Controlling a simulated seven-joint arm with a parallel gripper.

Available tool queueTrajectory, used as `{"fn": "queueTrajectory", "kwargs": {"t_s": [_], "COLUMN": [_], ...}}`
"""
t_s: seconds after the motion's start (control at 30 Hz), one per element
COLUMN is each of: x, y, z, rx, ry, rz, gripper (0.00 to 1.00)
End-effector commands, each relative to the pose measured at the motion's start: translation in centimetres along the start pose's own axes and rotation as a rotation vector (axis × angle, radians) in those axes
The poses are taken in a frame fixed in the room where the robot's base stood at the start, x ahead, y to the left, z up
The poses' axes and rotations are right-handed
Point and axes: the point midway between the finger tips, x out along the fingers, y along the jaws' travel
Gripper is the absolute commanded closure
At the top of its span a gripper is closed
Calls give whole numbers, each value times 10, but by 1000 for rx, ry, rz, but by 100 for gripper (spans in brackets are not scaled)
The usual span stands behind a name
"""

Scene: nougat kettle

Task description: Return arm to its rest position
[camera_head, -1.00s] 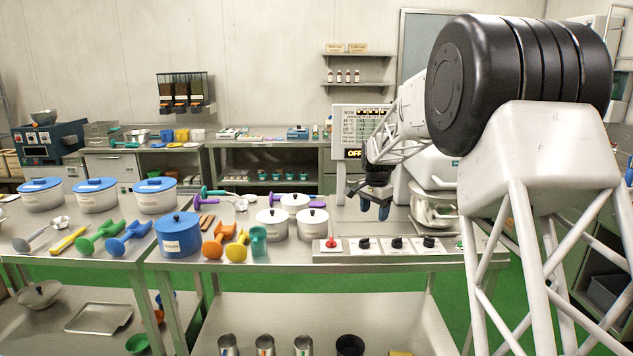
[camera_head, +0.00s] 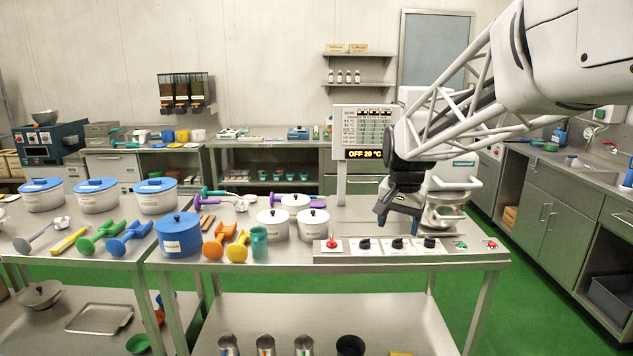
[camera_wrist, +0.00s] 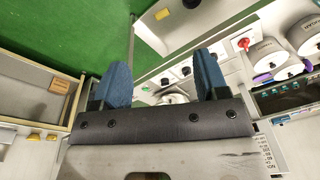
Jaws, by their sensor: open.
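My gripper (camera_head: 398,222) hangs in front of the kettle machine, above the right part of the front steel table (camera_head: 330,218). Its blue fingers are apart with nothing between them, as the wrist view also shows (camera_wrist: 160,88). The metal kettle (camera_head: 443,216) stands just right of my gripper and is partly hidden by my arm. The display (camera_head: 363,133) beside it reads OFF 20 °C. The control panel (camera_head: 400,246) with black knobs and a red switch lies below my gripper at the table's front edge.
White lidded pots (camera_head: 273,224) and a blue lidded pot (camera_head: 178,235) stand left of the panel, with coloured scoops (camera_head: 220,240) between them. A sink counter (camera_head: 560,185) runs along the right. Green floor (camera_head: 540,290) is clear on the right.

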Motion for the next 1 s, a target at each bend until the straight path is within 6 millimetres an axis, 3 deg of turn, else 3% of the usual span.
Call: {"fn": "queueTrajectory", "kwargs": {"t_s": [0.5, 1.0], "x": [-19, -1], "y": [70, 134], "z": [129, 249], "rx": [-197, -386], "ry": [43, 85], "rz": [-16, -22], "gripper": [33, 33]}}
